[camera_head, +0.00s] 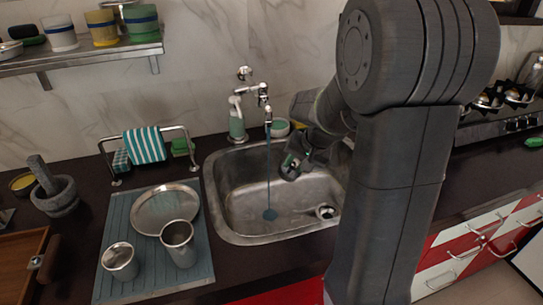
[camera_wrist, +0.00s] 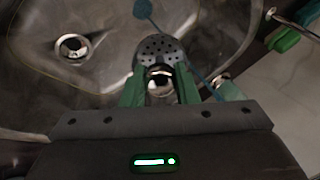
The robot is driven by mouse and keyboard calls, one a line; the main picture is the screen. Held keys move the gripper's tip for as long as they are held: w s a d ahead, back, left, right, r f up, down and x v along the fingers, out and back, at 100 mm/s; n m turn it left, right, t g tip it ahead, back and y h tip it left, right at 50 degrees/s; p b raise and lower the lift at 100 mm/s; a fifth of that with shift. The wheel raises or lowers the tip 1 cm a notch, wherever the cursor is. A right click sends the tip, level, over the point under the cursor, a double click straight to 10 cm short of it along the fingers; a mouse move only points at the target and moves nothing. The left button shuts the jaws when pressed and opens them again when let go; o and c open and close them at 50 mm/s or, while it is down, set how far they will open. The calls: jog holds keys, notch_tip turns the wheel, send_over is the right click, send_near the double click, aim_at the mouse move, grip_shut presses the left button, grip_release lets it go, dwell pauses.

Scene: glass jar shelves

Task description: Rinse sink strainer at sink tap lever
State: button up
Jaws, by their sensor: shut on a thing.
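The sink strainer (camera_wrist: 160,48), a perforated metal disc, is between the green fingers of my gripper (camera_wrist: 160,88) in the wrist view. My gripper (camera_head: 291,166) is shut on it above the right part of the steel sink (camera_head: 238,203). The tap (camera_head: 262,92) on the back wall runs a thin blue stream (camera_head: 268,165) that ends in a blue patch on the sink floor. In the wrist view, the stream (camera_wrist: 190,70) passes beside the strainer and the patch lies beyond it. I cannot tell whether water touches the strainer. The strainer is not clear in the head view.
The sink drain (camera_head: 326,211) is at the right of the basin. Left of the sink, a blue drying mat (camera_head: 125,215) holds a plate and two metal cups. A rack holds a striped towel (camera_head: 145,145).

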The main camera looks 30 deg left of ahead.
jog(key=d+r, duration=0.1)
jog(key=d, duration=0.1)
jog(key=s+d+r+p, duration=0.1)
jog(key=d+r, duration=0.1)
jog(key=shift+d+r, duration=0.15)
jog(key=shift+r, duration=0.1)
dwell(0.7)
